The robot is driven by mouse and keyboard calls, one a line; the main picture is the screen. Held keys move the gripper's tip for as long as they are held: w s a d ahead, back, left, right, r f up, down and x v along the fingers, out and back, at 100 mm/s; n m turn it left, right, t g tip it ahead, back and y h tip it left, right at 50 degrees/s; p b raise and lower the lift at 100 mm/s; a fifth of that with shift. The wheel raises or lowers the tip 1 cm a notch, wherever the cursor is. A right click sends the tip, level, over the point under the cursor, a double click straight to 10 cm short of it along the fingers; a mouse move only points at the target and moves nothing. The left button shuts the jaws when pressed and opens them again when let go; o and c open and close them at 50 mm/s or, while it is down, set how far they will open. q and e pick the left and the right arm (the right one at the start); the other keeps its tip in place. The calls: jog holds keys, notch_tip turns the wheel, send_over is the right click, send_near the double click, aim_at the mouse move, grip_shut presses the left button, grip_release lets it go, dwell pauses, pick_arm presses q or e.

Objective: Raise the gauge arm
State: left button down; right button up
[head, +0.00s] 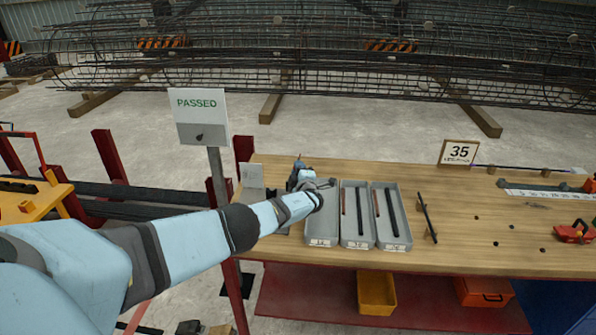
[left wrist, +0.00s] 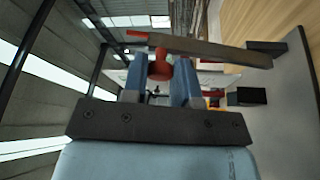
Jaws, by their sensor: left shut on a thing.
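My left arm reaches across to the left end of the wooden bench. The left gripper (head: 300,178) is small in the head view, beside a grey upright plate (head: 252,180), and my own wrist hides part of what it holds. In the left wrist view the blue fingers (left wrist: 160,78) are shut on a red knob (left wrist: 160,64). A grey bar (left wrist: 205,51), which looks like the gauge arm, runs across just beyond the fingertips, with a small red tip at its left end. Its exact tilt is hard to tell. My right gripper is not in view.
A "PASSED" sign (head: 200,115) on a post stands behind my arm. A "35" sign (head: 459,152) and a red clamp (head: 574,233) are further right. The bench's middle right (head: 465,225) is mostly clear.

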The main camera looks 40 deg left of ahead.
pick_arm(q)
jog(key=shift+d, duration=0.1)
jog(key=c, duration=0.9)
grip_release()
jog(key=shift+w+d, duration=0.1)
jog(key=shift+c, duration=0.2)
jog(key=p+v, duration=0.6)
jog(key=v, duration=0.7)
jog(key=shift+s+d+p, duration=0.25)
jog(key=shift+d+p, duration=0.05)
